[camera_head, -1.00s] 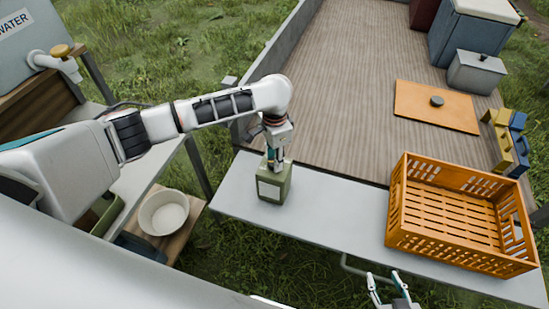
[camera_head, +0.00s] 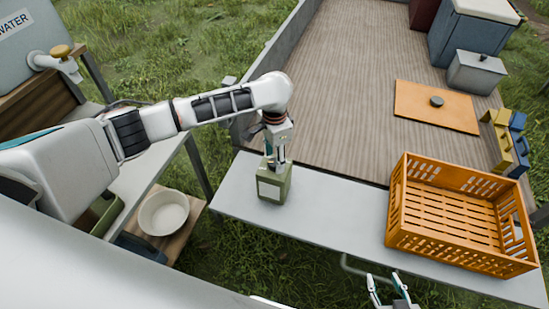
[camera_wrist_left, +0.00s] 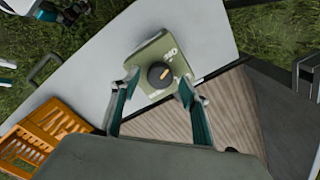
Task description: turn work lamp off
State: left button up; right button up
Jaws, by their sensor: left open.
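The work lamp shows as a green box (camera_head: 274,187) with a pale front panel, upright near the left end of the grey table. In the left wrist view its top (camera_wrist_left: 150,54) carries a round dark knob (camera_wrist_left: 160,75) with an orange pointer mark and pale lettering too small to read surely. My left gripper (camera_head: 274,160) points down over the box. In the left wrist view its open fingers (camera_wrist_left: 158,82) stand on either side of the knob, with gaps visible. My right gripper (camera_head: 389,289) is at the bottom edge, empty, its fingers apart.
An orange crate (camera_head: 398,200) stands on the right of the grey table (camera_head: 330,212). A white bowl (camera_head: 164,212) sits lower left. An orange board (camera_head: 412,102) lies on the wooden deck behind. The table between box and crate is clear.

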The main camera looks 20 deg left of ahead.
pick_arm(q)
notch_tip(320, 180, up, 11)
jog(key=shift+r, duration=0.15)
dwell(0.6)
